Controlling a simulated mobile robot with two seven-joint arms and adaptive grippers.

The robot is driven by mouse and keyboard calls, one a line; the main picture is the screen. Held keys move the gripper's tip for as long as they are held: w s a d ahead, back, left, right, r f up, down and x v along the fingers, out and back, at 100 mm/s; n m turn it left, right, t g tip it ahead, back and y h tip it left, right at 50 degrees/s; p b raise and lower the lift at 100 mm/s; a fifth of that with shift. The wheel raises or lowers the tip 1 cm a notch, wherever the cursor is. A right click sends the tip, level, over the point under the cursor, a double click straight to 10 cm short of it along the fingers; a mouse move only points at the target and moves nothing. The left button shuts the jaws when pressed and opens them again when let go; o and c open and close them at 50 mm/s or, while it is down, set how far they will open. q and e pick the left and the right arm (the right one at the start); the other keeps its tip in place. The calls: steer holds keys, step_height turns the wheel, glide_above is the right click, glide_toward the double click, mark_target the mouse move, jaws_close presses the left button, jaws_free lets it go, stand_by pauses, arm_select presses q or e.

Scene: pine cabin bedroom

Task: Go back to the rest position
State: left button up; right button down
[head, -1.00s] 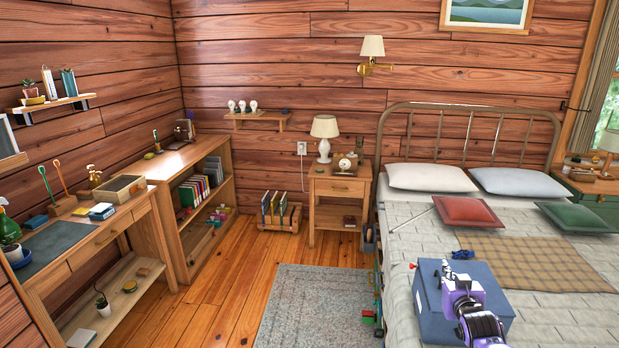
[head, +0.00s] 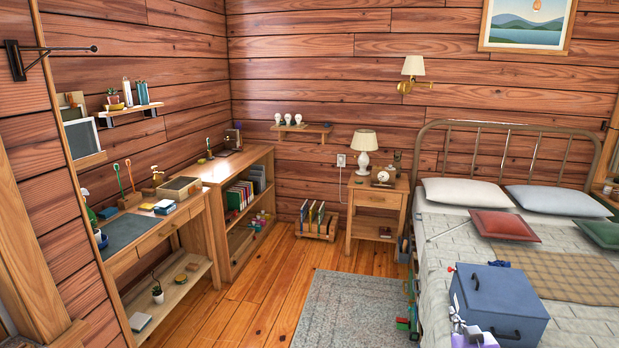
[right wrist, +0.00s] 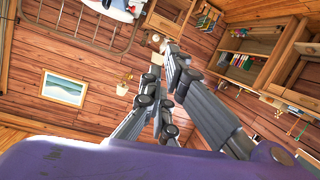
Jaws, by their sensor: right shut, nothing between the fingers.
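My right gripper (right wrist: 163,68) shows in the right wrist view with its grey fingers close together, shut and empty. In the head view only a small part of my right arm and gripper (head: 457,318) shows at the bottom edge, in front of the blue box's left side. I cannot make out its fingertips clearly there. My left gripper is not in view.
A blue box (head: 510,293) with a dark handle sits on the bed (head: 436,235). A desk (head: 150,243) and shelf unit (head: 213,172) line the left wall. A nightstand (head: 376,198) stands beside the bed. Wooden floor (head: 265,297) and a grey rug (head: 350,310) lie open between.

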steer(key=s+a+f+g+y, duration=0.1)
steer(key=s+a+f, duration=0.3)
steer(key=s, duration=0.4)
steer(key=s+a+f+n+g+y+p, duration=0.1)
steer(key=s+a+f, duration=0.35)
steer(key=s, duration=0.35)
steer(key=s+a+f+g, duration=0.1)
steer(key=s+a+f, duration=0.2)
steer(key=s+a, duration=0.35)
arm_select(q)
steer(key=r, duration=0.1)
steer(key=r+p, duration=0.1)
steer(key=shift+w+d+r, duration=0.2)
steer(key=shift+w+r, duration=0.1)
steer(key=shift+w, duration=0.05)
arm_select(e)
steer(key=s+a+f+g, duration=0.1)
steer(key=s+f, duration=0.1)
steer(key=s, duration=1)
steer(key=s+a+f+m+g, duration=0.1)
steer(key=s+a+f+g, duration=0.1)
steer(key=s, duration=1)
steer(key=shift+a+f+y, duration=0.2)
steer(key=shift+f+y, duration=0.2)
steer(key=shift+f, duration=0.2)
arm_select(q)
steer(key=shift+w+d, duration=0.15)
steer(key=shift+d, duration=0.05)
